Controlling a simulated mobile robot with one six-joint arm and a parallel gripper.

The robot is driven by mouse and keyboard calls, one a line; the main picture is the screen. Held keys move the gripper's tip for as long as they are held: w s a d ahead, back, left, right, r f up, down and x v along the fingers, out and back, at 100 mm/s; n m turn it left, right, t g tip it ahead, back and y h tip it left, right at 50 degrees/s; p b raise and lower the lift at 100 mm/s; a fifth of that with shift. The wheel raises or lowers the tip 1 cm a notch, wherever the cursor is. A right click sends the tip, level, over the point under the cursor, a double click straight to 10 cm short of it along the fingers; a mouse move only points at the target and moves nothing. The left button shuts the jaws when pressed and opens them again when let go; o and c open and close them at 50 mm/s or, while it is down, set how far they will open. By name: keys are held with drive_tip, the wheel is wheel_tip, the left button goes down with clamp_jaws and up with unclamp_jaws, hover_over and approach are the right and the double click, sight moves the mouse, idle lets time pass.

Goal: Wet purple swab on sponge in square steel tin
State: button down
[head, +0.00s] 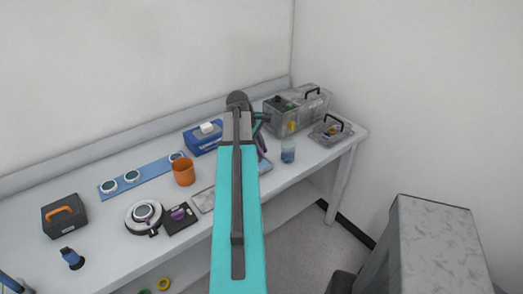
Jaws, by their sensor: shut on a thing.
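My gripper (261,125) is partly hidden behind my own teal arm, over the right half of the bench. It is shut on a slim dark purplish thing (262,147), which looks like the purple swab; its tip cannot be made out. To the right of my gripper stands a large mottled grey metal box (313,108) with a black handle. A smaller, low grey metal tin (323,138), also with a black handle, sits at the bench's right end with small coloured bits showing. I cannot tell which one is the square steel tin, and no sponge is clear.
A clear cup with blue liquid (288,151) stands near the front edge, close to the tins. An orange cup (183,172), a blue tissue box (204,137), a round instrument (145,216) and a black toolbox (64,215) stand further left. A grey block (432,245) stands at front right.

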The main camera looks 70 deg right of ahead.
sight(261, 144)
drive_tip(key=shift+r+p, duration=2.15)
drive_tip(key=shift+r, duration=1)
